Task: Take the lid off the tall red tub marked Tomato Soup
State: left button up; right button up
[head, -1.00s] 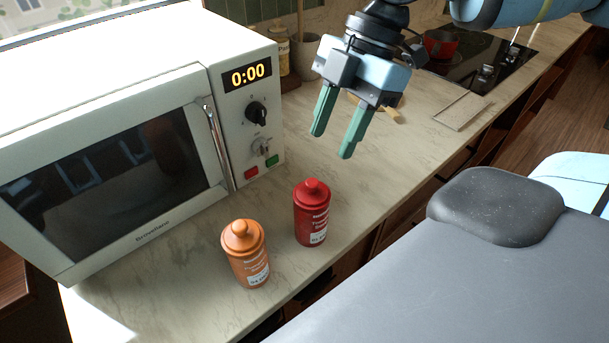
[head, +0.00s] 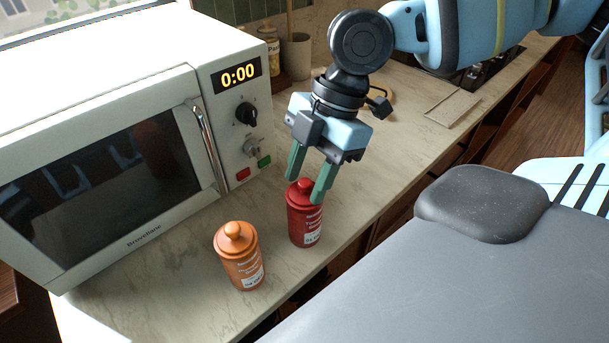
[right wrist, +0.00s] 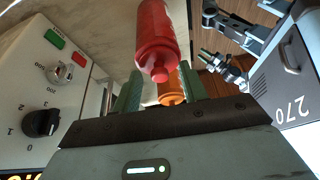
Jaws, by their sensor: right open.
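The red tub (head: 305,225) stands upright on the counter, with its red knobbed lid (head: 302,190) on. Its label is too small to read fully. My right gripper (head: 304,189) is open, pointing down, with its green fingertips around the level of the lid. In the right wrist view the lid knob (right wrist: 159,75) shows between the two fingers, and I see no grip on it. In that view my left gripper (right wrist: 208,58) is small, at the right, away from the tubs; its opening is unclear.
An orange tub (head: 240,262) with a knobbed lid stands close, left and nearer the front edge. A white microwave (head: 120,150) stands left behind the tubs. A jar (head: 270,50) and a utensil crock (head: 297,58) stand at the back.

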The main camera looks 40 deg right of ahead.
jog(key=shift+c, duration=0.4)
grip_shut()
jog(key=shift+r, duration=0.1)
